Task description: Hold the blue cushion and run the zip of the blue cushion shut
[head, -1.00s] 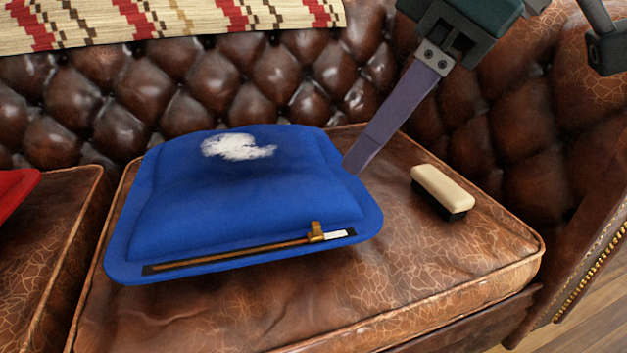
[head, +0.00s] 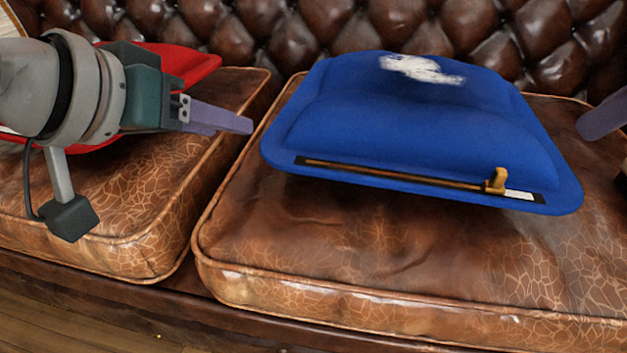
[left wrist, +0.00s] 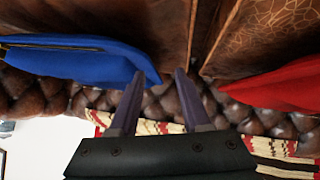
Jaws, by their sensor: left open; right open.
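The blue cushion (head: 410,120) lies on the brown leather seat in the head view, a white fluffy patch (head: 420,69) on its top. Its zip (head: 400,176) runs along the front edge. The brass slider (head: 496,181) sits near the zip's right end, with a short white strip just right of it. My left gripper (head: 240,122) is open and empty, just left of the cushion's left edge. In the left wrist view, the cushion (left wrist: 75,62) is left of its fingers. Only one finger of my right gripper (head: 602,118) shows, beside the cushion's right edge.
A red cushion (head: 180,65) lies on the left seat, partly behind my left arm. A gap separates the two seat cushions. The tufted backrest (head: 300,35) rises behind. The leather in front of the blue cushion (head: 380,250) is clear.

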